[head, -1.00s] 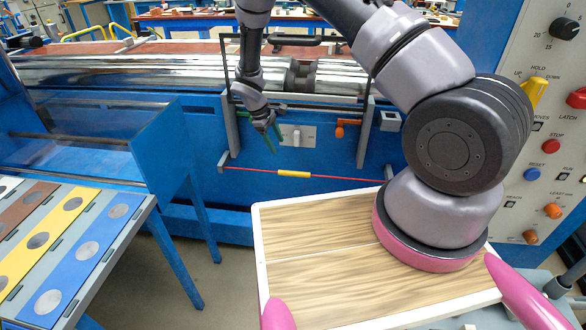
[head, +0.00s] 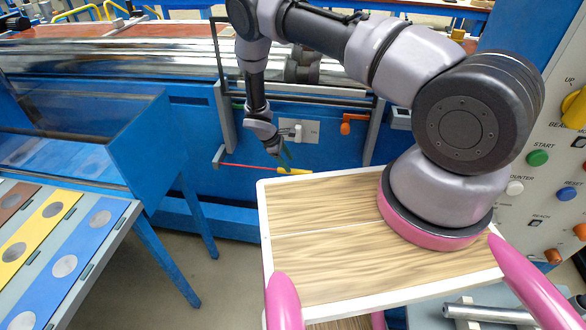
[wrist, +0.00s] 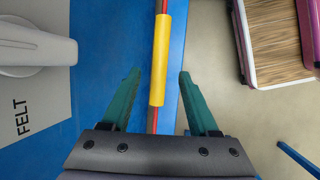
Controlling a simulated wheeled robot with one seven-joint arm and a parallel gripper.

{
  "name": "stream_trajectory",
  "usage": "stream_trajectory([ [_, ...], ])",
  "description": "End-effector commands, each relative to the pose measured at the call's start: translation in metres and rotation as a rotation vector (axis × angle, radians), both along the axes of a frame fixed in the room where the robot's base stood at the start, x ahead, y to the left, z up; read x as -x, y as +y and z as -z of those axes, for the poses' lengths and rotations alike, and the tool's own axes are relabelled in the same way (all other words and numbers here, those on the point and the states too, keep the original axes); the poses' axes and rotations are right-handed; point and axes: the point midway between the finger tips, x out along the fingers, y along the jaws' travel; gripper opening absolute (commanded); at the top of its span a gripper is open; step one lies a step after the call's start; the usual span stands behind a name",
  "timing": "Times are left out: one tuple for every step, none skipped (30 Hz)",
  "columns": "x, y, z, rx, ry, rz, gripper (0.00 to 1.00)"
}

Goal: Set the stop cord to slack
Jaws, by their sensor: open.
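The stop cord is a thin red line (head: 240,166) with a yellow sleeve (head: 294,171), strung along the front of the blue machine. In the head view my gripper (head: 286,158) is at the yellow sleeve, pointing down. In the wrist view my gripper (wrist: 159,76) has its green fingers apart. The yellow sleeve (wrist: 158,60) runs lengthwise between and beyond the fingertips, apart from both. I cannot tell how deep it sits between them. The cord's right end is hidden in the head view.
A white switch (head: 298,131) on a grey plate sits just above the cord; the wrist view shows its plate marked FELT (wrist: 30,110). An orange lever (head: 347,127) is to its right. A control panel (head: 545,190) stands at the right, a blue stand (head: 150,150) at the left.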

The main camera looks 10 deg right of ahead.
Motion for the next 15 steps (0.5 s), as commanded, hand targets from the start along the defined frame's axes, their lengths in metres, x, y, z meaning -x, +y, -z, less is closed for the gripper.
stream_trajectory([
  [0.0,-0.005,0.01,0.001,0.001,0.001,0.61],
  [-0.001,-0.007,0.015,0.001,0.001,0.001,0.61],
  [-0.001,-0.01,0.021,0.001,0.001,0.001,0.61],
  [-0.001,-0.012,0.025,0.001,0.001,0.001,0.61],
  [-0.002,-0.014,0.029,0.001,0.0,0.001,0.61],
  [-0.002,-0.016,0.033,0.001,0.001,0.001,0.61],
  [-0.002,-0.017,0.036,0.001,0.0,0.001,0.61],
  [-0.003,-0.018,0.038,0.0,0.0,0.001,0.61],
  [-0.003,-0.019,0.041,0.0,0.0,0.0,0.61],
  [-0.003,-0.02,0.043,0.0,-0.001,0.0,0.61],
  [-0.003,-0.021,0.044,-0.001,-0.001,-0.001,0.61],
  [-0.003,-0.021,0.045,-0.001,-0.001,-0.001,0.61],
  [-0.003,-0.022,0.046,-0.001,-0.001,-0.001,0.61],
  [-0.003,-0.022,0.046,-0.001,-0.001,-0.001,0.61],
  [-0.003,-0.022,0.047,-0.001,-0.001,-0.001,0.61],
])
